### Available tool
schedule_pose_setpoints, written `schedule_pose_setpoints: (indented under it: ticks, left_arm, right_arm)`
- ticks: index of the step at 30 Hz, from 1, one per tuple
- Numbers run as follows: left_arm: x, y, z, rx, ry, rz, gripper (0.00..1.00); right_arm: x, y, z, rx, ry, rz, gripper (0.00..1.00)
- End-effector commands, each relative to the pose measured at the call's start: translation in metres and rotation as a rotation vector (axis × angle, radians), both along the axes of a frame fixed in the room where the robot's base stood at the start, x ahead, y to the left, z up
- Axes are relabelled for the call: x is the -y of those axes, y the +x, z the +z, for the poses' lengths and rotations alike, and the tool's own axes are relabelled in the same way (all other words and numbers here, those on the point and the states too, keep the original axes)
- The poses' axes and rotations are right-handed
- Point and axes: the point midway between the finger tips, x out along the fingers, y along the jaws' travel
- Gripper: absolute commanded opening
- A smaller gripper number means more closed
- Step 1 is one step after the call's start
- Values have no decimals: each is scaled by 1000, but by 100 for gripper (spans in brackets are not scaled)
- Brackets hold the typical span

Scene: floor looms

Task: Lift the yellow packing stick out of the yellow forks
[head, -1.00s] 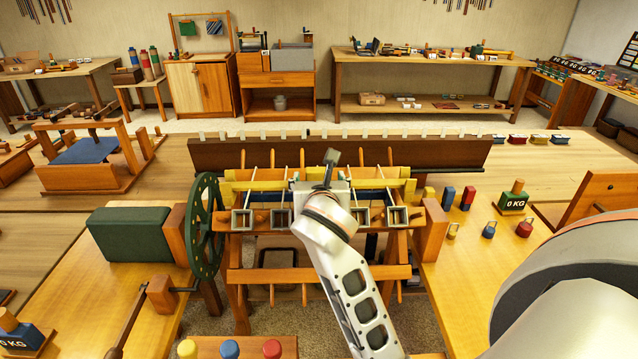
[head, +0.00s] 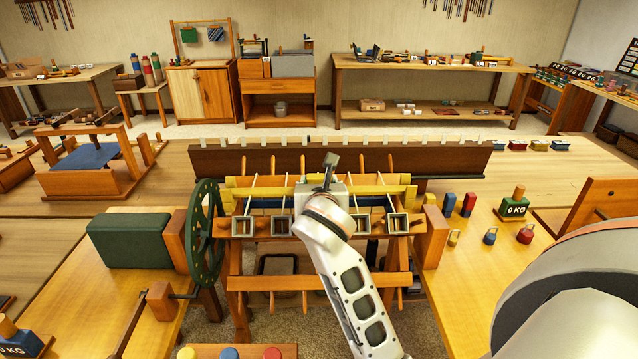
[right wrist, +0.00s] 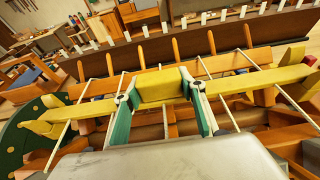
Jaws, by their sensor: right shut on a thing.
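The yellow packing stick (right wrist: 240,84) runs across the loom in the right wrist view, with a thicker yellow block (right wrist: 160,87) at its middle. Its left part also shows in the head view (head: 262,181). Yellow forks stand near its ends, left (right wrist: 50,101) and right (right wrist: 309,60). The stick still lies at the forks; I cannot tell whether it is clear of them. My right gripper (right wrist: 160,100) has its green-and-white fingers on both sides of the block, shut on the stick. In the head view my wrist hides the grip. My left gripper is not in view.
The wooden loom (head: 250,275) has upright pegs, slanted pale rods and square metal-rimmed openings (head: 284,225) close to the stick. A green wheel (head: 204,235) stands at its left. A long dark beam (head: 430,160) lies behind it. Small weights (head: 490,236) stand on the right table.

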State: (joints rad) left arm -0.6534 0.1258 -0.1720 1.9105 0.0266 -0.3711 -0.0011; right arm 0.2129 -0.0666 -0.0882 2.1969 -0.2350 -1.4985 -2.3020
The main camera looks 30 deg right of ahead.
Motion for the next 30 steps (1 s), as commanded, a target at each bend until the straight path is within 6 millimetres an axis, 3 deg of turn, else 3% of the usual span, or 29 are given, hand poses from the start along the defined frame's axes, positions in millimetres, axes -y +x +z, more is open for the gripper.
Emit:
schedule_pose_setpoints:
  ticks: [30]
  left_arm:
    - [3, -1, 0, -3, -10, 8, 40]
  right_arm:
    - [1, 1, 61, 5, 1, 0, 12]
